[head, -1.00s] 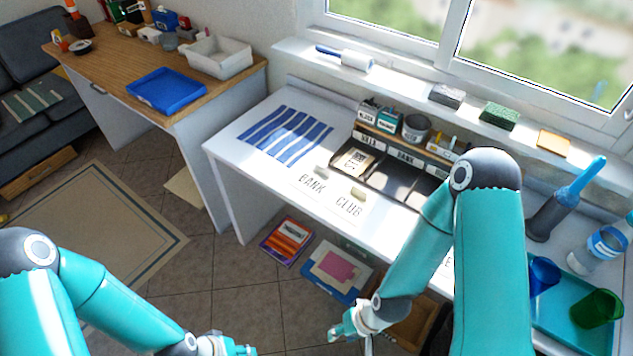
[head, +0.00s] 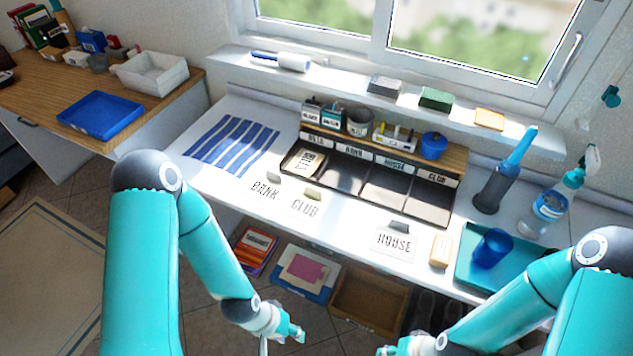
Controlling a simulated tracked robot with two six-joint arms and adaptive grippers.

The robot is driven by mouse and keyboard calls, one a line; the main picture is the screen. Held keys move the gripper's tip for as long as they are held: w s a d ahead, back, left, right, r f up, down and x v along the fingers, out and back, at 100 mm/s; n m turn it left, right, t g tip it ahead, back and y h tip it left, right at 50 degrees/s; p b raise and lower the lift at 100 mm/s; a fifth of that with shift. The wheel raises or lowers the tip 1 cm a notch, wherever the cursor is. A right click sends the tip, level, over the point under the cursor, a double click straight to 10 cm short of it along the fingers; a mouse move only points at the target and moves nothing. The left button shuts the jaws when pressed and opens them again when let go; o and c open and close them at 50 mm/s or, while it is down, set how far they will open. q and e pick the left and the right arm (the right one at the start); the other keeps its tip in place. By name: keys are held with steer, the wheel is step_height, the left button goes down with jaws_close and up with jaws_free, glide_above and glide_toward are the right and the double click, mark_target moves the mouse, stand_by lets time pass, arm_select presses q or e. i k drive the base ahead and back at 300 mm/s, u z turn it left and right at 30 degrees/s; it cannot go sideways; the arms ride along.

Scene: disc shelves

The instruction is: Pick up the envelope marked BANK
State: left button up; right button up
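The envelope marked BANK (head: 266,189) lies flat on the white desk, just right of the striped cloth, with a small grey piece at its top edge. The CLUB envelope (head: 304,206) lies right of it, and the HOUSE envelope (head: 394,243) farther right. A sorter tray (head: 345,178) with labelled compartments stands behind them; its leftmost compartment holds a marked card (head: 305,162). My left gripper (head: 281,340) is in front of the desk, apart from the envelopes; its fingers are too unclear to judge. My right gripper (head: 398,350) is partly cut off at the bottom edge.
A striped cloth (head: 234,145) covers the desk's left end. Boxes (head: 368,300) sit below the desk.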

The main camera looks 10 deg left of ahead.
mark_target(268, 190)
steer(key=u, duration=1.4)
steer(key=i, duration=0.1)
steer(key=z, duration=1.95)
steer(key=k, duration=0.2)
steer(key=u, duration=0.6)
steer(key=k, duration=0.9)
steer(key=u, duration=1.4)
steer(key=i, duration=1.4)
steer(key=z, duration=0.55)
steer(key=i, duration=0.35)
steer(key=z, duration=0.25)
